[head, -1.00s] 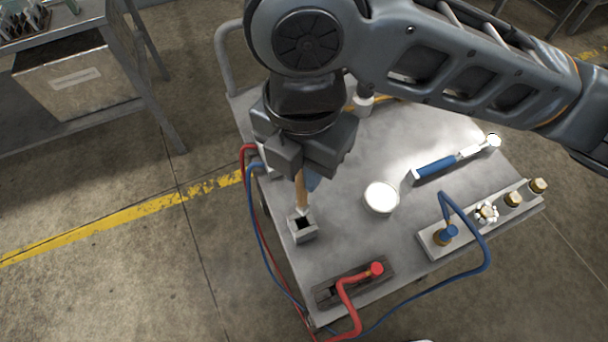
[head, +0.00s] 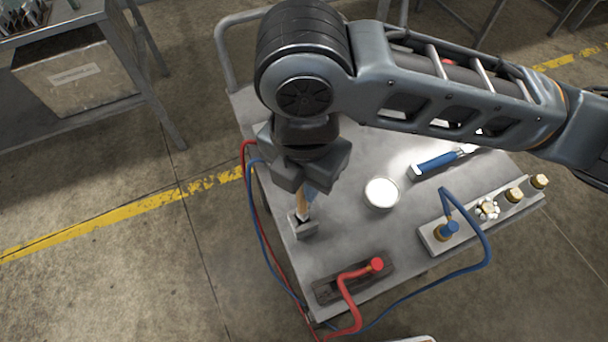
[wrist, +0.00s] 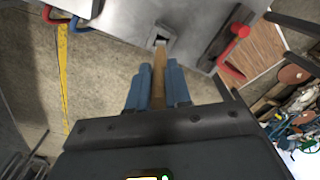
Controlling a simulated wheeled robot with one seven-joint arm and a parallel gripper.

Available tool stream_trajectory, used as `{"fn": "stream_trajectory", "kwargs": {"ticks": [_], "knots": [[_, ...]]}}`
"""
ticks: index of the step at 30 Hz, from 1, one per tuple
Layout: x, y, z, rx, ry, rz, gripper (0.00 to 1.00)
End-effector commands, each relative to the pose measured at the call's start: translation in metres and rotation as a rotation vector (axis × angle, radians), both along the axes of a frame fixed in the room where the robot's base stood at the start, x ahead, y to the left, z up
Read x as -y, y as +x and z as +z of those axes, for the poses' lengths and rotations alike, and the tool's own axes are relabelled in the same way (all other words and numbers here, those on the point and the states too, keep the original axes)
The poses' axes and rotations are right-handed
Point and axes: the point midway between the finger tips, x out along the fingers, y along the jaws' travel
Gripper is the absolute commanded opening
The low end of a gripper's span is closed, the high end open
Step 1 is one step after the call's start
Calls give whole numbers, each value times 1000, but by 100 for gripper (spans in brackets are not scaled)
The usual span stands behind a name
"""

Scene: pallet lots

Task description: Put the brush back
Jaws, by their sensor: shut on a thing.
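My gripper (head: 309,187) is shut on the brush (head: 302,204), seen as a slim wooden handle pointing down. In the wrist view the brush (wrist: 158,75) runs between the two blue fingers (wrist: 157,88). A small grey square holder (head: 304,231) stands on the cart's left side, below my gripper. The brush's lower end covers the holder's opening in the head view. In the wrist view that end meets the holder (wrist: 171,30) at its dark opening. I cannot tell how far inside it is.
The grey cart top (head: 335,245) also bears a white round dish (head: 381,193), a blue-handled tool (head: 436,164), a red-capped hose (head: 376,265) on a dark block, and a rail (head: 466,228) with a blue hose and brass fittings. Red and blue hoses hang over the left edge.

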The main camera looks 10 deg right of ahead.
Motion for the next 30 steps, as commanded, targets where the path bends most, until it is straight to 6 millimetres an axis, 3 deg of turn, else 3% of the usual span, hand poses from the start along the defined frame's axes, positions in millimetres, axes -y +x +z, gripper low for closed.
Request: {"fn": "stream_trajectory", "kwargs": {"ticks": [4, 5, 12, 22, 27, 30], "knots": [[0, 0, -2, 0, 0, 0, 0], [0, 0, -2, 0, 0, 0, 20], [0, 0, -2, 0, 0, 0, 43], [0, 0, 3, 0, 0, 0, 44], [0, 0, 21, 2, 1, 0, 44], [-1, 0, 42, 3, 1, 3, 44]]}}
